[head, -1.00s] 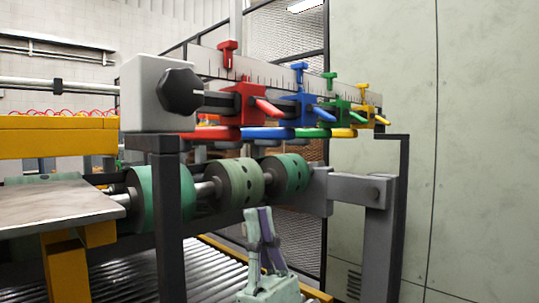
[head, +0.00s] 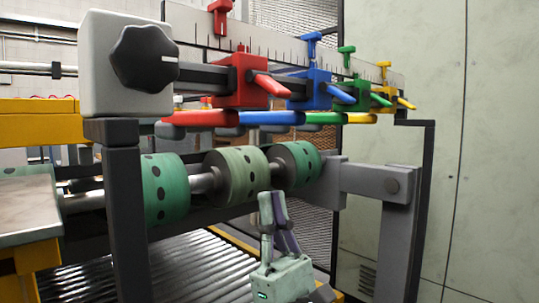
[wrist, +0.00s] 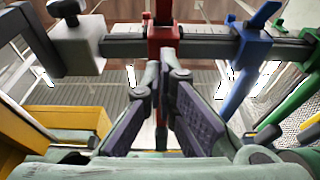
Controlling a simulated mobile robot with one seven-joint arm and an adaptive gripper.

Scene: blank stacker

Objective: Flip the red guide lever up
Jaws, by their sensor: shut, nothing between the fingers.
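The red guide (head: 238,80) is a red block on the dark rail, with a red lever (head: 270,86) sticking out and slanting down to the right. In the wrist view the red guide (wrist: 163,38) is straight beyond my fingers; its lever cannot be made out clearly there. My gripper (head: 272,197) is below the rail in the head view, fingers pointing up, shut and empty. The fingers also show in the wrist view (wrist: 166,75), close together in front of the red guide. In the head view they appear apart from the lever.
Blue (head: 310,88), green (head: 358,92) and yellow (head: 384,95) guides with similar levers sit right of the red one. A black knob (head: 143,58) on a grey block ends the rail at left. Green rollers (head: 238,175) run below. A dark post (head: 125,215) stands at left.

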